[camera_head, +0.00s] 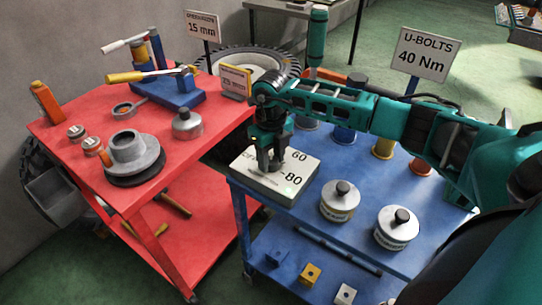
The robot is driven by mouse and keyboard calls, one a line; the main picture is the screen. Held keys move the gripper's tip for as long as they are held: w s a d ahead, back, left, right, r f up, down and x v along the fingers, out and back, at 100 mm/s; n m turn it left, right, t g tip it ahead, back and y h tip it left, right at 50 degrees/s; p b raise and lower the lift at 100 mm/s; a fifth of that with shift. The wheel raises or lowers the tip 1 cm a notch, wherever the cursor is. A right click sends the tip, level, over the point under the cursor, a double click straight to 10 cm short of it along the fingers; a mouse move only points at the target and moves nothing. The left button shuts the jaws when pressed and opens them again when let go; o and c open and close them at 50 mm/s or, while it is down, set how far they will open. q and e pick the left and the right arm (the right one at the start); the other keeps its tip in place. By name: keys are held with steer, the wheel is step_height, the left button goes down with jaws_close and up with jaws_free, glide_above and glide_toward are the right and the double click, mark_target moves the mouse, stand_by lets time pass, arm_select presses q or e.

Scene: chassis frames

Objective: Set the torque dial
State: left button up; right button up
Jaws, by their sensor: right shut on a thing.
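The torque dial box (255,182) is a pale block near the left end of the blue table. Its top carries dark marks, of which "60" and "80" can be read on the right side. My right gripper (271,166) points down from above and is shut on the knob of the dial. The fingers hide the knob and any pointer. A white sign (426,54) behind the table reads "U-BOLTS 40 Nm". My left gripper is not in view.
Two lidded round tins, one (339,208) nearer the dial and one (396,236) to its right, stand on the blue table (305,225). Behind my right arm stand several coloured cylinders. A red cart (190,150) at left holds tools and a grey flanged part (133,157).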

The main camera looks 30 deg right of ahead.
mark_target(271, 160)
steer(key=o, duration=1.1)
steer(key=shift+c, duration=0.2)
step_height(271, 160, up, 13)
